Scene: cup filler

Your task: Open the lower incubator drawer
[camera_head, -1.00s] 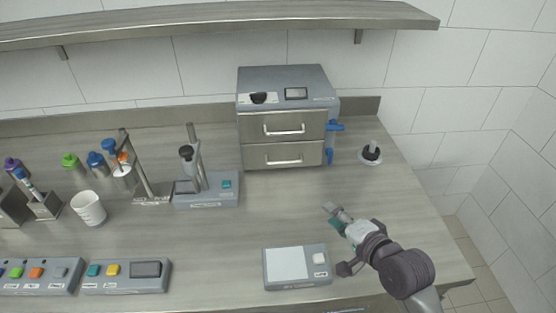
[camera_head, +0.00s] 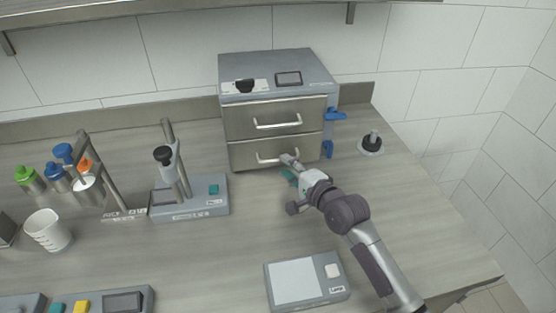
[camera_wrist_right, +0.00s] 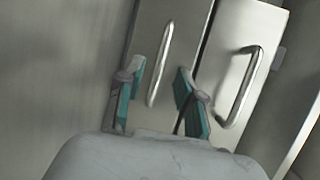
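The incubator (camera_head: 265,66) is a grey box at the back of the counter with two steel drawers, both flush. The lower drawer (camera_head: 243,155) has a bar handle (camera_head: 268,160); the upper drawer (camera_head: 240,117) sits above it. My right gripper (camera_head: 288,166) is at the right end of the lower handle. In the right wrist view the gripper (camera_wrist_right: 158,90) is open, its teal-padded fingers on either side of the lower handle (camera_wrist_right: 160,66). Contact cannot be told. The upper handle (camera_wrist_right: 241,88) is right of the fingers there. My left gripper is not in view.
A scale (camera_head: 300,283) lies on the counter near the front. A stand device (camera_head: 188,203) is left of the incubator. Blue pieces (camera_head: 334,115) stick out at its right side, beside a black-knobbed item (camera_head: 371,144). The counter before the drawers is mostly clear.

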